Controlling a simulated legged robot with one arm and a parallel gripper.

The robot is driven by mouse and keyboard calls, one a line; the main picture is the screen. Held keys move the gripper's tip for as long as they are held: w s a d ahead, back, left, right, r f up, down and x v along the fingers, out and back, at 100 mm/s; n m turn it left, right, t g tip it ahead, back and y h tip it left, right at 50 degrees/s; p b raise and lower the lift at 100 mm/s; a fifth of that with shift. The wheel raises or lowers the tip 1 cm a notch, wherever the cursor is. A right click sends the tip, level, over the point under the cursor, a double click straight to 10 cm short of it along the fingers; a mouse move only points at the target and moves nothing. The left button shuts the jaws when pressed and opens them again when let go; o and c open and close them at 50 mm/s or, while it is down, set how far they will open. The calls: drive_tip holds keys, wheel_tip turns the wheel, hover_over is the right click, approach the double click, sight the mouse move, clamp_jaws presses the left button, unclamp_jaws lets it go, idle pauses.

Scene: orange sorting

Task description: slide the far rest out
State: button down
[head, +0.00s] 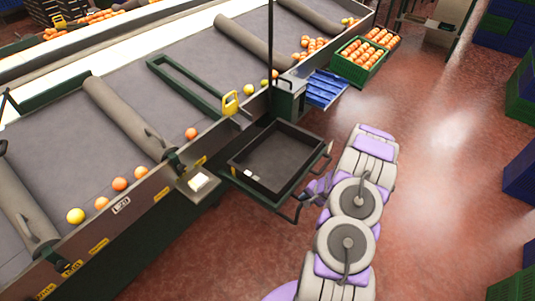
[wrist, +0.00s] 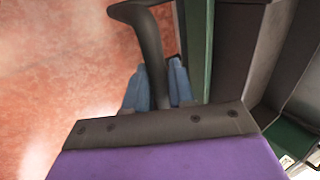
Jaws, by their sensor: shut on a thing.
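The rest (head: 266,204) is a dark frame jutting from the side of the sorting table, with a dark bar handle at its outer side. A black, shallow tray (head: 238,170) sits on it, with a small white piece inside at its left corner. My gripper (head: 318,188) is at the outer side of the rest. In the wrist view its blue fingers (wrist: 156,88) are shut on the dark curved handle (wrist: 150,45). The exact contact is partly hidden by the gripper's own body.
The sorting table (head: 120,120) has grey rollers and several loose oranges and yellow fruits. A blue chute (head: 325,88) and green crates full of oranges (head: 362,62) stand beyond the rest. Red floor (head: 440,180) is free to the right; stacked crates (head: 522,95) line the right edge.

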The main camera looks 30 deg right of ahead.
drive_tip(key=shift+s+d+b, duration=0.2)
drive_tip(key=shift+s+d, duration=0.15)
drive_tip(key=shift+s, duration=0.5)
drive_tip(key=shift+s+d+b, duration=0.15)
drive_tip(key=shift+s+d, duration=0.15)
drive_tip(key=shift+s, duration=0.5)
drive_tip(key=c, duration=0.7)
unclamp_jaws()
wheel_tip(320, 180, up, 7)
drive_tip(key=p, duration=0.4)
